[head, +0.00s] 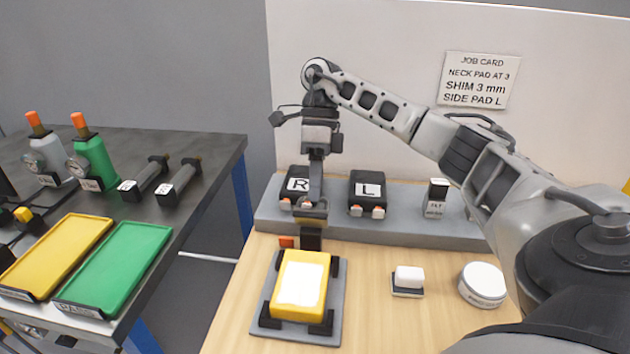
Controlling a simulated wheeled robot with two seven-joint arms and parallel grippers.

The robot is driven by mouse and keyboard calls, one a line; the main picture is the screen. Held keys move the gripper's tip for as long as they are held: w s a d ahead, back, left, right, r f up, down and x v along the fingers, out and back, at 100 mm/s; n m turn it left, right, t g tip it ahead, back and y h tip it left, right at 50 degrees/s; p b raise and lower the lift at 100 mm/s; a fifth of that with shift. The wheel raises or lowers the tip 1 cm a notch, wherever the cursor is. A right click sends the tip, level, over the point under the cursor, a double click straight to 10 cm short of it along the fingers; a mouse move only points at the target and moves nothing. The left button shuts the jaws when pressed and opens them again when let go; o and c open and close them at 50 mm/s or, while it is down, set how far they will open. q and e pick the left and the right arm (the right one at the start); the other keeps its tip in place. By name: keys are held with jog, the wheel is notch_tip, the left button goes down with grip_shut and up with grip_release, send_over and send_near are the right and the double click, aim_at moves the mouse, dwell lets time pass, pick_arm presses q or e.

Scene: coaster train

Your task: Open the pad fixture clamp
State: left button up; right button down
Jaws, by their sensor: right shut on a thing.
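The pad fixture (257,312) is a grey plate on the wooden table, with black corner blocks around a yellow block (285,305). A white pad (301,284) lies on top of the yellow block. My right gripper (311,226) points down over this far end and is shut on the clamp. Its fingers hide much of the clamp, so the lever's angle is unclear. My left gripper is out of view.
Behind the fixture, a grey shelf (410,232) carries black boxes marked R (297,186) and L (367,193). A white block (409,277) and a round white tin (483,283) stand to the right. A dark table at left holds yellow (55,255) and green (118,265) trays.

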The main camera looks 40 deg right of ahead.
jog(key=c, duration=1.5)
grip_release()
pick_arm(q)
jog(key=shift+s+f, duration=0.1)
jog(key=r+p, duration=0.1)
jog(key=p, duration=0.2)
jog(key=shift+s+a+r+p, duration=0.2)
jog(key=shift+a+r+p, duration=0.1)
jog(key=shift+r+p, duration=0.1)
pick_arm(e)
jog(key=v, duration=1.6)
